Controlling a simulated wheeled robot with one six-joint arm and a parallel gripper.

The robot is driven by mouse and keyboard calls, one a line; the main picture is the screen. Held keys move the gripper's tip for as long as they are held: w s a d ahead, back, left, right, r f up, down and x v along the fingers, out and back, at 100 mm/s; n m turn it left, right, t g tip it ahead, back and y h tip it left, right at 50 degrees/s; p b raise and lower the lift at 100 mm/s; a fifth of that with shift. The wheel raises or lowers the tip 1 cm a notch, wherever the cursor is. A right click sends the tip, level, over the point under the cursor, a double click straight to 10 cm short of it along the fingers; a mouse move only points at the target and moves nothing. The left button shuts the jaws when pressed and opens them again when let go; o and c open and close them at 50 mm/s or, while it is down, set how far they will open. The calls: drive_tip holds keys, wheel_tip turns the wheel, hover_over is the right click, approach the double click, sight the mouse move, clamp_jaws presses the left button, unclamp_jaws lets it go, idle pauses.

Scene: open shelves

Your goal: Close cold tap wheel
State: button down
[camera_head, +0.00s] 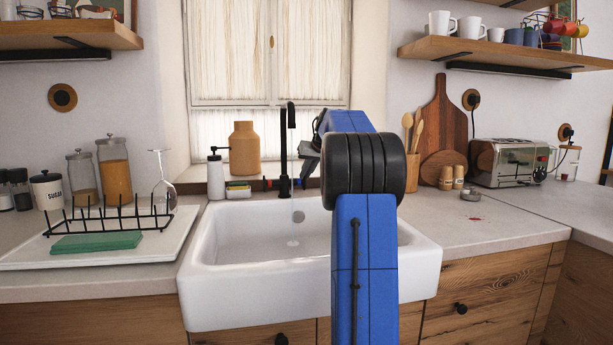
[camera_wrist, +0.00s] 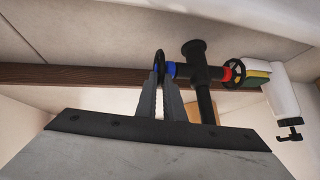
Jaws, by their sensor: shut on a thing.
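The black tap (camera_head: 285,150) stands behind the white sink; it also shows in the wrist view (camera_wrist: 203,85). The cold tap wheel (camera_wrist: 159,62), a thin black wheel beside a blue collar (camera_wrist: 170,69), is on one side of the tap. My gripper (camera_wrist: 159,85) is shut on this wheel, a finger on either side of it. The hot tap wheel (camera_wrist: 234,72), with a red collar, is on the other side of the tap and is untouched. In the head view my gripper (camera_head: 304,165) is right of the tap, and the cold wheel is hard to make out.
The white sink (camera_head: 210,245) is below my arm. A soap dispenser (camera_head: 215,175) and sponges (camera_head: 238,189) are left of the tap. A dish rack (camera_head: 110,220) with a wine glass (camera_head: 162,180) is farther left. A utensil holder (camera_head: 412,169) and toaster (camera_head: 509,162) are right.

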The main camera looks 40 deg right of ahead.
drive_tip(key=shift+w+d+r+g+y, duration=0.2)
drive_tip(key=shift+w+g+y, duration=0.1)
drive_tip(key=shift+g, duration=0.25)
drive_tip(key=shift+w+d+r+g+y, duration=0.15)
drive_tip(key=shift+g+y, duration=0.15)
drive_tip(key=shift+g, duration=0.25)
drive_tip(key=shift+f, duration=0.1)
drive_tip(key=c, duration=1.9)
unclamp_jaws()
drive_tip(key=d+v, duration=0.1)
drive_tip(key=v, duration=1.6)
drive_tip(key=shift+a+r, duration=0.25)
drive_tip(key=shift+a, duration=0.15)
drive_tip(key=shift+w, duration=0.1)
